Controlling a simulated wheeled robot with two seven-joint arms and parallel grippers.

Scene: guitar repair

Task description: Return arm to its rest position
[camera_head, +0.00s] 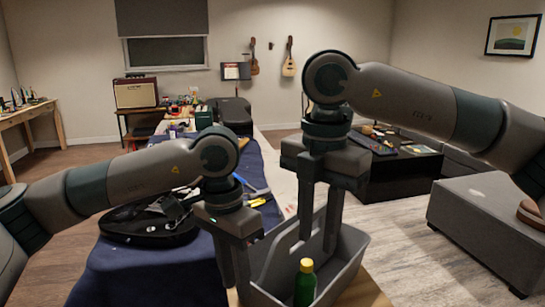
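My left gripper (235,280) points down at the left side of a grey tote (345,262). Its fingers overlap in the view, so I cannot tell whether it is open, and no held object shows. My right gripper (318,240) points down over the tote, with a gap between its fingers and nothing visible in it. A green bottle with a yellow cap (305,285) stands upright in the front of the tote, below and apart from the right gripper. My forearms hide part of the scene behind them.
A blue-covered workbench (150,270) runs along the left, holding a black guitar-like body (150,225) and tools with blue handles (257,192). A black low table (400,168) and a grey ottoman (490,225) stand at the right. Rug floor (410,255) lies open between.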

